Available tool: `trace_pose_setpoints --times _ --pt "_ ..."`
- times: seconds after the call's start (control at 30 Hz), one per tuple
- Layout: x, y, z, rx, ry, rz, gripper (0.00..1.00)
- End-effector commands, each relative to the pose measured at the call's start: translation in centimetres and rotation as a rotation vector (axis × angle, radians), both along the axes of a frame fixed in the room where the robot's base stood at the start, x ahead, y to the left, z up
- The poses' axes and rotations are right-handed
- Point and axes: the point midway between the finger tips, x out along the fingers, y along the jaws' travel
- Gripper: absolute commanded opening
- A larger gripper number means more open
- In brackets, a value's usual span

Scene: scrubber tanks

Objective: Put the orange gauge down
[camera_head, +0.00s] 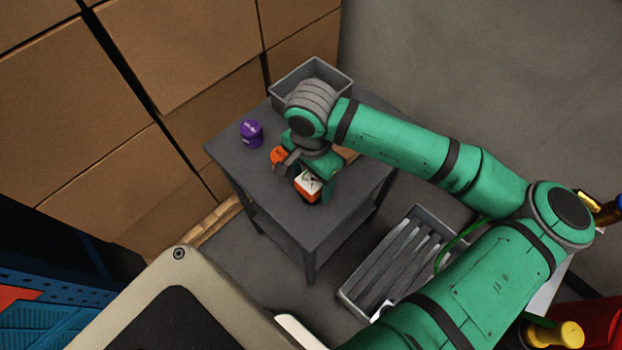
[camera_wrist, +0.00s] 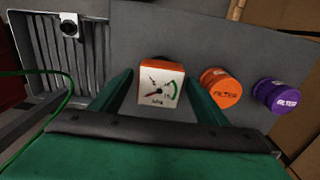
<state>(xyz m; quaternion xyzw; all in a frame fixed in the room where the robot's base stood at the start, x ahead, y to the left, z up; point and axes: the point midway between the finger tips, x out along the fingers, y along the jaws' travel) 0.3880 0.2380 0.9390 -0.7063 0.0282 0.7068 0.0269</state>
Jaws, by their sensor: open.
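The orange gauge (camera_head: 308,185) with a white dial face stands on the dark grey table (camera_head: 263,192), near its front edge. In the wrist view the gauge (camera_wrist: 160,84) sits between the two green fingers of my gripper (camera_wrist: 160,92), with its dial facing the camera. The fingers are spread, and a gap shows on each side of the gauge. In the head view my gripper (camera_head: 318,178) is low over the table at the gauge, and my wrist hides part of that area.
An orange filter canister (camera_head: 278,155) and a purple one (camera_head: 251,133) stand on the table left of my gripper. A grey bin (camera_head: 312,72) is at the table's back. A slatted grey crate (camera_head: 400,262) lies right of the table. Stacked cardboard boxes (camera_head: 180,50) stand behind.

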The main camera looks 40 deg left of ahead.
Motion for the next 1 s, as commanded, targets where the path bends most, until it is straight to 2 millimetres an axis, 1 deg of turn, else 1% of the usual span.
trace_pose_setpoints --times 0.17,0.4,0.6,0.7,0.8,1.0 --pt "0.1 0.0 2.1 0.000 -0.004 0.001 0.68" --pt "0.1 0.0 7.0 0.002 -0.004 0.000 0.68" --pt "0.1 0.1 10.3 0.001 -0.002 0.000 0.68" --pt "0.1 0.0 11.3 0.000 -0.002 0.000 0.68" --pt "0.0 0.1 11.9 0.000 0.000 0.001 0.68" --pt "0.0 0.0 12.1 0.000 0.001 0.001 0.68"
